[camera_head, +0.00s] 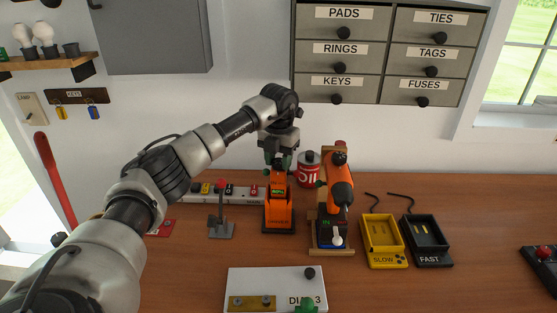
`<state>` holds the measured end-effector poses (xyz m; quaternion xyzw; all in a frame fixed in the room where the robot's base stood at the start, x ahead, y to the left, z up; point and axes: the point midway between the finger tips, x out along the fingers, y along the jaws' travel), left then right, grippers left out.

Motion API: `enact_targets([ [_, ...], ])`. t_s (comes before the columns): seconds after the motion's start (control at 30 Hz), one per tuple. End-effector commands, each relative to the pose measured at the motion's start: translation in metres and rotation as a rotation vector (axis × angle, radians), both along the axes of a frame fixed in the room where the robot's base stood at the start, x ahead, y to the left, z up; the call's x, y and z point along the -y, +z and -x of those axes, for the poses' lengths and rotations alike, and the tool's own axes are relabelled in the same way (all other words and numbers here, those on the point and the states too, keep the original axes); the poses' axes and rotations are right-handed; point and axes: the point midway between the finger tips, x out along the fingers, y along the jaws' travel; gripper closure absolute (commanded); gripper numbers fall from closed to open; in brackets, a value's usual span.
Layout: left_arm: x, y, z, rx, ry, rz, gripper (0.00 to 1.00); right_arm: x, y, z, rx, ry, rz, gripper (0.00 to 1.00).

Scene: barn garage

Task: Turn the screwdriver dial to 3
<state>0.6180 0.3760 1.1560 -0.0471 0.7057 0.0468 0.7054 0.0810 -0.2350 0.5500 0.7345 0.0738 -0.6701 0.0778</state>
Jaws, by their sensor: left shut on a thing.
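An orange and black screwdriver (340,188) stands in a wooden holder (320,249) right of centre; I cannot read any dial setting on it. My left gripper (279,166) points down at the top of an orange device (279,212) with a small lit green display, just left of the holder. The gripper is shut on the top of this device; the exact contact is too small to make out. My right gripper is not in view.
A yellow SLOW charger (384,258) and a black FAST charger (431,257) sit to the right. A red can (308,169) stands behind. A grey lever stand (221,230) and a power strip (203,198) are on the left. Free bench lies between the FAST charger and the far right.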

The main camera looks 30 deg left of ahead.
Motion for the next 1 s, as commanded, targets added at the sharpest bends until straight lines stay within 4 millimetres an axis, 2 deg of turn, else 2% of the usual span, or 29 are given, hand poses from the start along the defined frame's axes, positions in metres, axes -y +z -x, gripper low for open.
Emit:
enact_targets([
  [0.43,-0.0006,0.0009,-0.0001,0.001,-0.281,0.000,0.85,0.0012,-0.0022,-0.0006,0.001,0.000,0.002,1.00],
  [1.0,-0.0006,0.0009,-0.0001,0.001,-0.346,0.000,0.85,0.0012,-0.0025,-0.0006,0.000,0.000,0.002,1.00],
])
